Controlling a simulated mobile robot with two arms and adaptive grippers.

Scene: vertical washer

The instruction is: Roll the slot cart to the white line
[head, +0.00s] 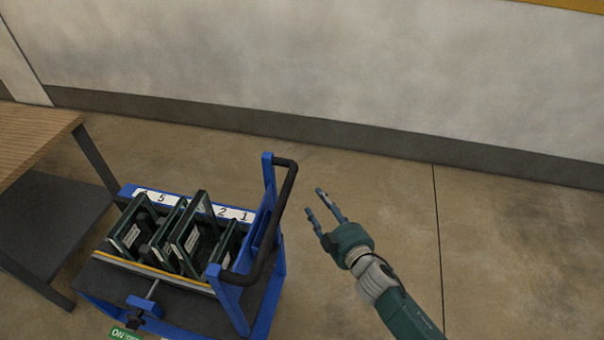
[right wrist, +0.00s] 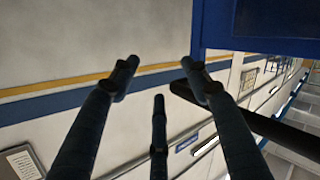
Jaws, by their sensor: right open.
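The slot cart (head: 180,290) is a blue frame with numbered slots holding several dark green framed panels. It stands at the lower left of the head view. Its black push handle (head: 287,205) is on its right side. My right gripper (head: 315,200) is open and empty just right of the handle, its fingers pointing up and left, apparently apart from it. In the right wrist view, my spread fingers (right wrist: 158,78) show with part of the blue frame (right wrist: 275,30) and a dark bar (right wrist: 265,125) at the right. No white line shows on the visible floor. My left gripper is out of view.
A wooden-topped table (head: 35,135) with a dark lower shelf (head: 45,225) stands left of the cart. A pale wall (head: 330,60) with a dark base strip (head: 330,136) runs behind. The concrete floor (head: 520,240) on the right is clear, with a thin dark seam.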

